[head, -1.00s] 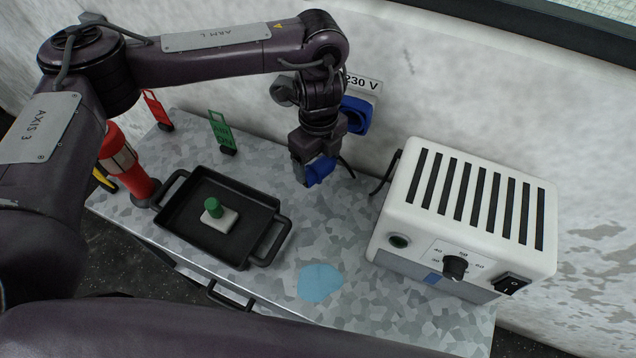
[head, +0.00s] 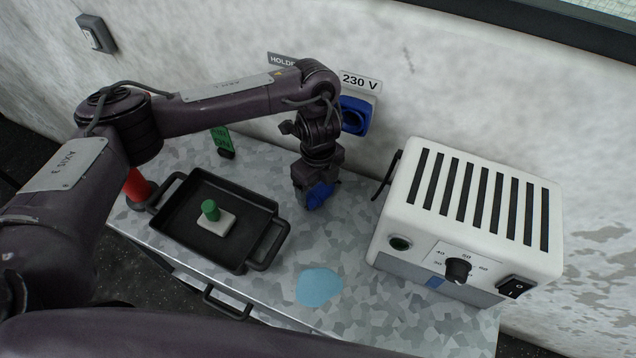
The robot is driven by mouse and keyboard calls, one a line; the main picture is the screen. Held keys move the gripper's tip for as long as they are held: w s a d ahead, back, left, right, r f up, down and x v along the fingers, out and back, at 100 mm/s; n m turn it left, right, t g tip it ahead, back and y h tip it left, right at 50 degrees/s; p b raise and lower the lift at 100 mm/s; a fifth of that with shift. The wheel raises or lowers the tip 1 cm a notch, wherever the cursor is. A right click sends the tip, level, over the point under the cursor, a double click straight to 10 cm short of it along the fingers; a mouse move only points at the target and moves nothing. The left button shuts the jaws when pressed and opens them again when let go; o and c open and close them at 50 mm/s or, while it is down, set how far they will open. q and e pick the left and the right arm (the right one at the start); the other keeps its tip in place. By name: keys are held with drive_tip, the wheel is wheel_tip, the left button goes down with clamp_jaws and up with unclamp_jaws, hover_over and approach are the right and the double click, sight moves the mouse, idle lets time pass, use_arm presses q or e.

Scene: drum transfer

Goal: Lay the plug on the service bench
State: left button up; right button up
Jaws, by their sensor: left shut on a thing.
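The blue plug (head: 322,192) is held in my left gripper (head: 314,203), which is shut on it and points down. The plug is at or just above the grey mottled service bench (head: 345,235), between the black tray and the white heater-like box; I cannot tell whether it touches the top. The blue 230 V socket (head: 354,117) on the wall behind is empty. My right gripper does not show.
A black tray (head: 178,232) with a green-knobbed white block (head: 212,217) stands left. A white slotted box (head: 470,205) with dial and switch stands right. A light blue patch (head: 319,286) marks the front. A green tag (head: 222,140) and a red cylinder (head: 138,187) stand at the left.

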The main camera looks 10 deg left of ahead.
sight(318, 188)
use_arm(q)
drive_tip(key=o, duration=1)
drive_tip(key=shift+f, duration=0.1)
drive_tip(key=shift+o, duration=0.2)
drive_tip(key=shift+r, duration=0.35)
wheel_tip(318, 188, up, 12)
drive_tip(key=p, duration=0.1)
drive_tip(key=shift+f+p, duration=0.15)
drive_tip(key=shift+p, duration=0.15)
